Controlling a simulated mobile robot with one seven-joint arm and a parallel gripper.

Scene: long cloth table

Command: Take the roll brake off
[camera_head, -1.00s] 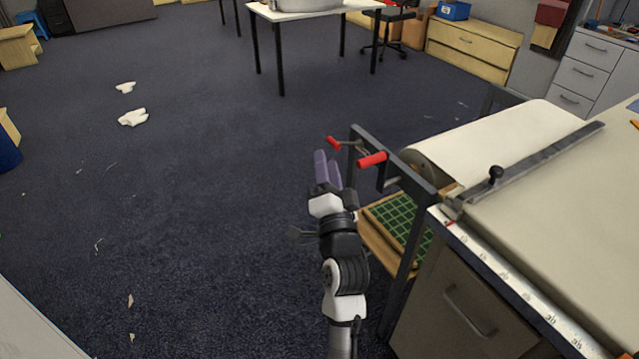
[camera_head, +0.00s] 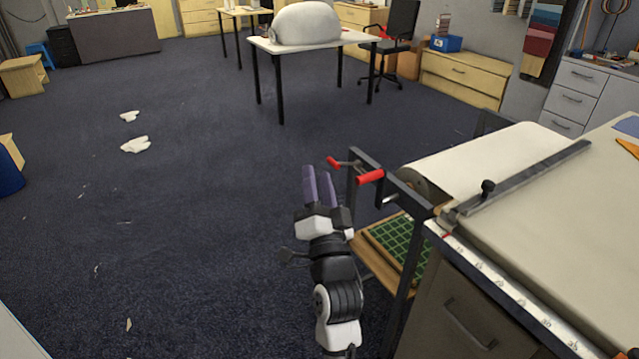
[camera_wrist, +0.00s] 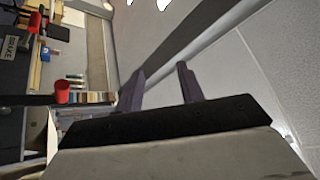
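Two red-handled levers sit on the dark metal frame at the end of the paper roll (camera_head: 490,160): a farther red handle (camera_head: 333,162) and a nearer red handle (camera_head: 370,177). In the wrist view, one red handle (camera_wrist: 34,22) is at the upper left beside a partly visible label (camera_wrist: 10,46), which seems to end in "KE". Another red handle (camera_wrist: 62,92) is lower. I cannot match these handles surely between views. My gripper (camera_head: 316,170) is left of the frame, apart from both handles. Its two purple fingers (camera_wrist: 160,84) are spread and empty.
The cloth table (camera_head: 590,220) with a metal straightedge (camera_head: 530,175) and a ruler strip is on the right. A green gridded board (camera_head: 400,240) lies on a shelf under the roll. Open dark floor (camera_head: 180,220) lies to the left.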

